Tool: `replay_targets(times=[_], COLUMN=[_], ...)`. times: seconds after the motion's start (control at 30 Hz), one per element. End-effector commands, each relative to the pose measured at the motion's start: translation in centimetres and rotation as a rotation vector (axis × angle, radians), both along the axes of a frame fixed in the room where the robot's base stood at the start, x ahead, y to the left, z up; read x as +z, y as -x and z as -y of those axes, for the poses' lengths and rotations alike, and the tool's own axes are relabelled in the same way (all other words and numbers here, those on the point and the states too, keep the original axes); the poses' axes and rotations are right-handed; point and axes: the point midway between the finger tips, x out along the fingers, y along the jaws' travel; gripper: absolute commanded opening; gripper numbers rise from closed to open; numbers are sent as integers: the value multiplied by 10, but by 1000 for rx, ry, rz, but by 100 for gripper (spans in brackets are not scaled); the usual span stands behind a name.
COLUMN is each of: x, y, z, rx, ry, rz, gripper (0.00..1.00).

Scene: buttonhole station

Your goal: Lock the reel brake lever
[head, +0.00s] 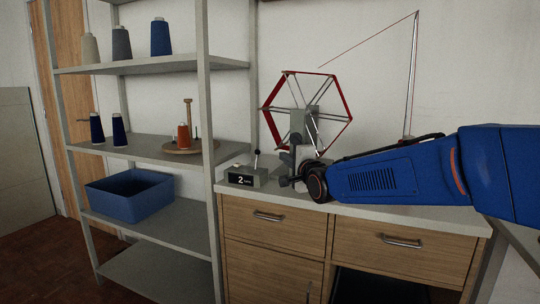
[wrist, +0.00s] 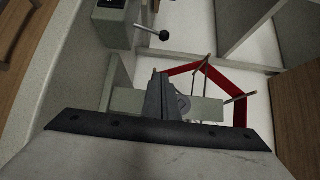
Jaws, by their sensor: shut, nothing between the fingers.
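A thin metal lever with a black ball knob (head: 256,153) stands up from the small grey counter box (head: 243,178) marked 2. The knob (wrist: 163,35) also shows in the wrist view, ahead of my fingers and apart from them. The red-rimmed hexagonal reel (head: 344,97) stands behind my gripper on a grey upright. Part of its red rim (wrist: 240,112) shows at right in the wrist view. My gripper (head: 288,166) is shut and empty, in front of the reel's upright and right of the box. Its dark fingers (wrist: 158,80) overlap the grey stand in the wrist view. I cannot tell whether they touch it.
The counter (head: 380,214) has drawers below. A thin upright pole (head: 412,80) with a red thread stands behind my arm. At left, a metal shelf (head: 150,66) holds thread cones and a blue bin (head: 130,195). The counter's front strip beside the box is clear.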

Motion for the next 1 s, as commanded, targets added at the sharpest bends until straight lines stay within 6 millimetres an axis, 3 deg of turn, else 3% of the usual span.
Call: replay_targets(times=[0.17, 0.7, 1.0], x=[-1, -3, -1], y=[-15, -94, -67], z=[-6, -40, -64], rx=[0, 0, 1], ry=[1, 1, 1], rz=[-2, -1, 0], gripper=[0, 0, 0])
